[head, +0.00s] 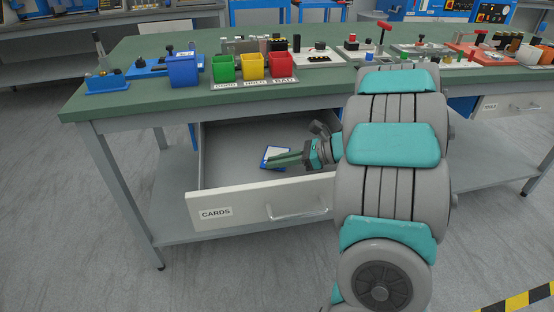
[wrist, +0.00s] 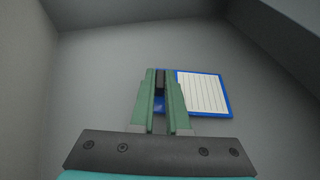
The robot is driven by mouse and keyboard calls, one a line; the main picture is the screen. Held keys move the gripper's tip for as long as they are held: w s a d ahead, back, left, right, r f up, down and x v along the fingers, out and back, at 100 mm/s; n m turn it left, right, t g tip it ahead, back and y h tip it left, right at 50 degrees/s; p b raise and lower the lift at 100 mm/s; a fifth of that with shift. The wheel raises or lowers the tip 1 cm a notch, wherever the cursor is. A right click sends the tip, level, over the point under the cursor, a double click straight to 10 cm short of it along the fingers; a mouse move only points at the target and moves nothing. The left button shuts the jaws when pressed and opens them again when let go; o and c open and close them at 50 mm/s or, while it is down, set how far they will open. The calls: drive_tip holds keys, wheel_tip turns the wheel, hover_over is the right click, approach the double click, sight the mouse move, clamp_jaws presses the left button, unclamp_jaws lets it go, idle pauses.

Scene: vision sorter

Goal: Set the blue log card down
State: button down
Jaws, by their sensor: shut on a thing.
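The blue log card (head: 275,152) has a white lined sheet on a blue backing and is inside the open drawer marked CARDS (head: 250,203). My gripper (head: 274,161) reaches into the drawer from the right and is shut on the card. In the wrist view, the card (wrist: 204,92) shows mostly to the right of the green fingers (wrist: 160,78), which cover its left part. I cannot tell whether the card touches the drawer floor.
The drawer's walls stand around my gripper, and its floor is otherwise bare. Above is the green bench top (head: 130,105) with a blue bin (head: 183,71), a green bin (head: 223,68), a yellow bin (head: 253,66) and a red bin (head: 281,65). Several fixtures stand behind and to the right.

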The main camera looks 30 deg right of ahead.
drive_tip(key=shift+f+b, duration=0.25)
drive_tip(key=shift+b, duration=0.25)
drive_tip(key=c, duration=0.9)
unclamp_jaws()
drive_tip(key=shift+r, duration=0.15)
drive_tip(key=shift+r+p, duration=0.2)
drive_tip(key=shift+p, duration=0.3)
drive_tip(key=shift+s+d, duration=0.15)
drive_tip(key=shift+d, duration=0.15)
drive_tip(key=b+v, duration=0.2)
drive_tip(key=v, duration=0.9)
drive_tip(key=shift+s+d, duration=0.1)
